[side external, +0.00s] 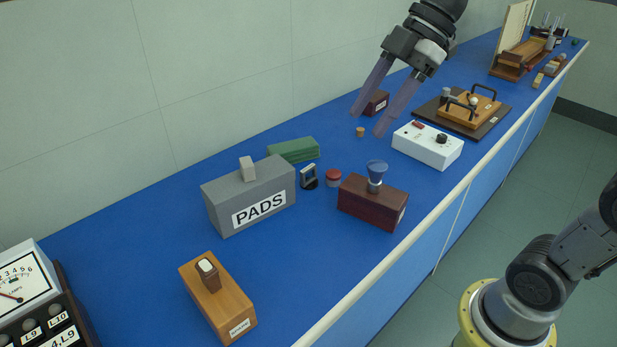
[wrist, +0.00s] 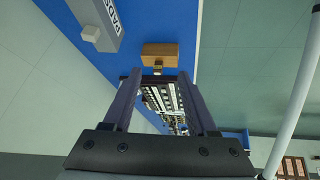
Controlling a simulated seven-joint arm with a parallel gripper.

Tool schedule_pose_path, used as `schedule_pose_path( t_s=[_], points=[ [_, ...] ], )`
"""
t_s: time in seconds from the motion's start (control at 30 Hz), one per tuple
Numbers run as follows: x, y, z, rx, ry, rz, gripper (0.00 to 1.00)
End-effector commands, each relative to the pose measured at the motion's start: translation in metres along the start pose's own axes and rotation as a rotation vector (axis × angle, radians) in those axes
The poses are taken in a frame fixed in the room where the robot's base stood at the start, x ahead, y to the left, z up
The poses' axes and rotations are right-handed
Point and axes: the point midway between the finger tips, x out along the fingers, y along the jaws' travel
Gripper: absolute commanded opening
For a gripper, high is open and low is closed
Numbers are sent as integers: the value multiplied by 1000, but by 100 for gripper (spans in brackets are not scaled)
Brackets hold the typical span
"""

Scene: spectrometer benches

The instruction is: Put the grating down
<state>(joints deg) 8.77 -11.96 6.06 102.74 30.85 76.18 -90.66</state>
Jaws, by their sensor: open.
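A small black-framed piece with a pale face (side external: 310,177), which may be the grating, stands on the blue bench between the grey PADS box and a red-topped jar; I cannot read any label on it. My gripper (side external: 369,123) is open, with nothing seen between its fingers, and hangs above the bench to the upper right of that piece. In the wrist view the two fingers (wrist: 162,82) are apart. The framed piece cannot be made out there.
The PADS box (side external: 222,207) carries a pale block (side external: 247,168). Nearby are green pads (side external: 293,150), the red-topped jar (side external: 333,178), a dark red block (side external: 365,207) with a blue-topped knob, a wooden block (side external: 232,308) and a white switch box (side external: 428,148). Bare bench lies front-centre.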

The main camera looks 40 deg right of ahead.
Motion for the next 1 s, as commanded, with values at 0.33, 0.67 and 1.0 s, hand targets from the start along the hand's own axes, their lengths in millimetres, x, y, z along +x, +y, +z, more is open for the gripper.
schedule_pose_path(
  t_s=[0.33, 0.67, 1.0],
  points=[
    [41, 142, 33, -240, 281, -102, 58],
    [112, 232, 150, -154, 495, -92, 58],
    [164, 233, 233, 20, 541, -121, 58]
  ],
)
